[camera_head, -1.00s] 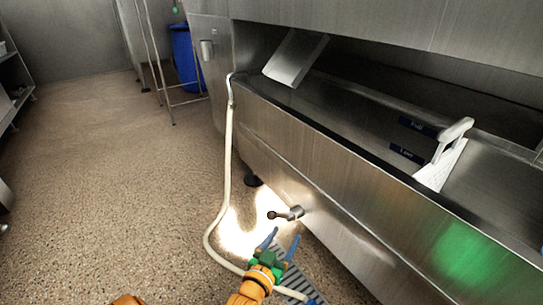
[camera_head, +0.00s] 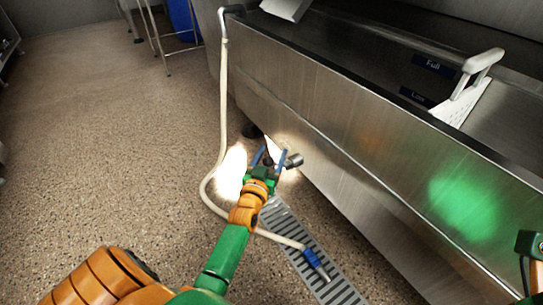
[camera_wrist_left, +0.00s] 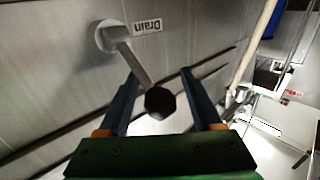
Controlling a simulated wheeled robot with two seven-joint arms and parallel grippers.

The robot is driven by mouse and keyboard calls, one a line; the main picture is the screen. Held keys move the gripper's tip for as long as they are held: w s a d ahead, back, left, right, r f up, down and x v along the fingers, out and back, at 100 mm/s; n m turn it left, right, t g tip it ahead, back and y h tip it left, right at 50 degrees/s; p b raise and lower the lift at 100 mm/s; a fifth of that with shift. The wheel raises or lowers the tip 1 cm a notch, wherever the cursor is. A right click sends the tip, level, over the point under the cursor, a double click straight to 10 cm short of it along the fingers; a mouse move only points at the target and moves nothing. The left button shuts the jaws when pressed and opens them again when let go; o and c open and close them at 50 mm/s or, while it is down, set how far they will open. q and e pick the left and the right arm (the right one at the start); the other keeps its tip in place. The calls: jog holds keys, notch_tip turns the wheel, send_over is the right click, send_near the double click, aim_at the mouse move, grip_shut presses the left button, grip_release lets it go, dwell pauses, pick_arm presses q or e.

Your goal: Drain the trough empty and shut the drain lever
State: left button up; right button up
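The steel trough (camera_head: 350,135) runs diagonally across the head view. Its drain lever (camera_head: 293,160) sticks out low on the front wall. In the left wrist view the metal drain lever (camera_wrist_left: 138,65) ends in a dark knob (camera_wrist_left: 160,102), beside a "Drain" label (camera_wrist_left: 148,26) seen upside down. My left gripper (camera_head: 272,158) is at the lever. In the left wrist view its blue fingers (camera_wrist_left: 159,74) are open, one on each side of the lever, with gaps. Part of my right gripper (camera_head: 526,262) shows at the right edge; its fingers are mostly cut off. Any water level is unclear.
A pale hose (camera_head: 222,120) hangs over the trough's left end to the floor, its blue-tipped end (camera_head: 311,258) over a floor grate (camera_head: 335,288). Open floor lies left.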

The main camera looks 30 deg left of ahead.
pick_arm(q)
grip_shut()
dwell(1.3)
